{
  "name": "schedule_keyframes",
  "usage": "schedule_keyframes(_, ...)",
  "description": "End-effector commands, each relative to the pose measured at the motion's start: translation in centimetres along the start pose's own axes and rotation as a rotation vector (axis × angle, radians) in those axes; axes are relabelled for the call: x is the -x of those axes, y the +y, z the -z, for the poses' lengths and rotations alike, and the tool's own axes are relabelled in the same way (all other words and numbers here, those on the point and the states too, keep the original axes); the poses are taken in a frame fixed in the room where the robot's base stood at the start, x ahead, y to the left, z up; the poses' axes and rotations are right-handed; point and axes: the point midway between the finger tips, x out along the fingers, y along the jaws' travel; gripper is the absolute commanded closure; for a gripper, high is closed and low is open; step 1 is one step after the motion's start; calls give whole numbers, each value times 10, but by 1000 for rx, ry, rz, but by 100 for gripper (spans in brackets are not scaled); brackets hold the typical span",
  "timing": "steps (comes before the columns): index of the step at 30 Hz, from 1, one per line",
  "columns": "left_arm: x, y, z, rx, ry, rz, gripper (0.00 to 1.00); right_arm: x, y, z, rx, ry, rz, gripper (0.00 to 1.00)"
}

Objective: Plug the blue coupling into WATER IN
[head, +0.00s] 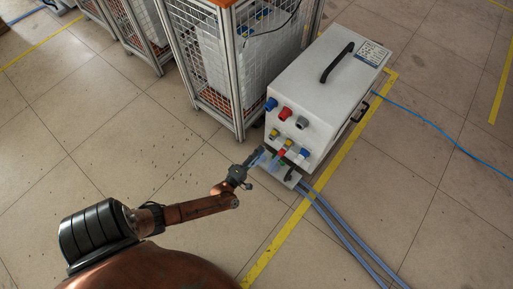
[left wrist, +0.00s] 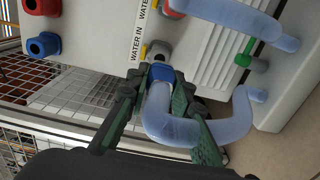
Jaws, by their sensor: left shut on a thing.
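The blue coupling (left wrist: 162,73) is between the fingers of my left gripper (left wrist: 158,88) in the left wrist view, with a translucent blue hose (left wrist: 180,130) curving from it. My left gripper is shut on it, right at the metal WATER IN port (left wrist: 157,50) beside the white label strip (left wrist: 140,32). The coupling's face lines up with the port; I cannot tell whether they are joined. In the head view my left gripper (head: 257,158) is at the lower front of the white heater box (head: 325,85). My right gripper is not in view.
A red coupling (left wrist: 173,8) on a hose and a green coupling (left wrist: 245,52) are close by. Large blue (left wrist: 43,45) and red (left wrist: 40,5) sockets sit left. A wire-mesh cage (head: 235,70) stands beside the box. Grey-blue hoses (head: 345,235) run along the floor.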

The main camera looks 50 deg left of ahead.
Motion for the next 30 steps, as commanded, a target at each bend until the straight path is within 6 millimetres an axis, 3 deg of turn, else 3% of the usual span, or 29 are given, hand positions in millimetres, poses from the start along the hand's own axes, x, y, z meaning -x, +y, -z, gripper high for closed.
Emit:
schedule_keyframes(15, -40, 1, 0, 0, 0, -1, 100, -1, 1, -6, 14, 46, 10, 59)
schedule_keyframes(30, -51, 0, 0, 1, 0, -1, 100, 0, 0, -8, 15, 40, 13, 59)
